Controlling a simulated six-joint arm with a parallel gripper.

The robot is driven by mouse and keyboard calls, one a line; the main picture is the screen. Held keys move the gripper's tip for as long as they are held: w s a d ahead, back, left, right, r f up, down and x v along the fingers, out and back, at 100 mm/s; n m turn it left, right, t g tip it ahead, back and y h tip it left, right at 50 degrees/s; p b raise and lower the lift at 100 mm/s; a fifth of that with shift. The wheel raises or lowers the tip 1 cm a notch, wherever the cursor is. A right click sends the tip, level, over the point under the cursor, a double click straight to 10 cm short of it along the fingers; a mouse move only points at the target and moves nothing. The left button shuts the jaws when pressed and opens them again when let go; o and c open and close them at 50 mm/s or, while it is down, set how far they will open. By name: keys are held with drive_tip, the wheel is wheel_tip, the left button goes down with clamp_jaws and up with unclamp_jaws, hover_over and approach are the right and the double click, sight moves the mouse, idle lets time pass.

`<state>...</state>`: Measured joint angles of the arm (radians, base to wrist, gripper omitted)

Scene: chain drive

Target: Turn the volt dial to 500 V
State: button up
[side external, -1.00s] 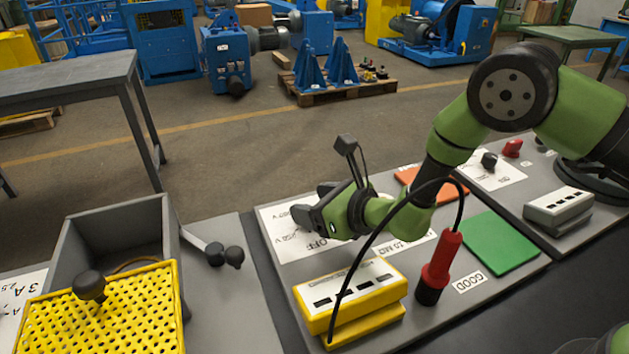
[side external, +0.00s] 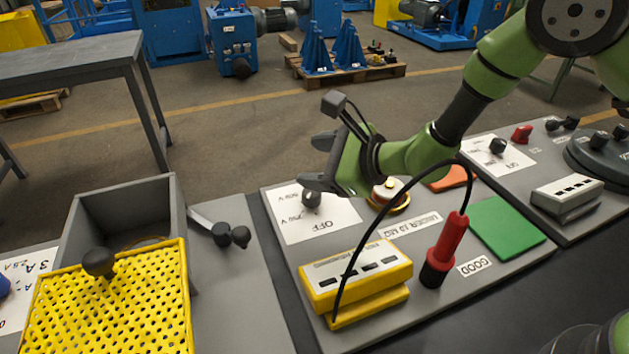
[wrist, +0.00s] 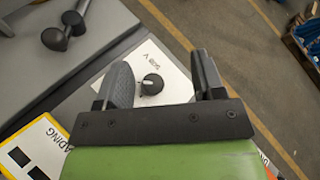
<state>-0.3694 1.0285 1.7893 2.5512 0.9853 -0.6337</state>
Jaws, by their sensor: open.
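The volt dial is a dark round knob (side external: 311,197) on a white plate (side external: 330,232) marked OFF at the front, with volt figures along its left side. I cannot tell which mark it points to. My gripper (side external: 318,162) is open and empty, tilted, just above and behind the knob in the side view. In the wrist view the knob (wrist: 152,84) shows between my open fingers (wrist: 161,60), nearer the left one. A volt label is partly readable beyond it.
A yellow meter box (side external: 356,275), a red probe with a black cable (side external: 450,240) and a green pad (side external: 505,229) stand at the front right. A grey bin (side external: 130,210) stands left.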

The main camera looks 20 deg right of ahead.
drive_tip(key=n+g, duration=0.1)
drive_tip(key=n, duration=0.5)
drive_tip(key=n+g, duration=0.5)
drive_tip(key=n, duration=2.3)
approach(312, 192)
drive_tip(key=shift+w+a+f+n, duration=0.1)
drive_tip(key=shift+a+f+n, duration=0.1)
drive_tip(key=shift+f+n, duration=0.15)
drive_tip(key=x, duration=0.9)
drive_tip(key=shift+w+a+f, duration=0.15)
drive_tip(key=c, duration=0.9)
drive_tip(key=shift+c, duration=0.2)
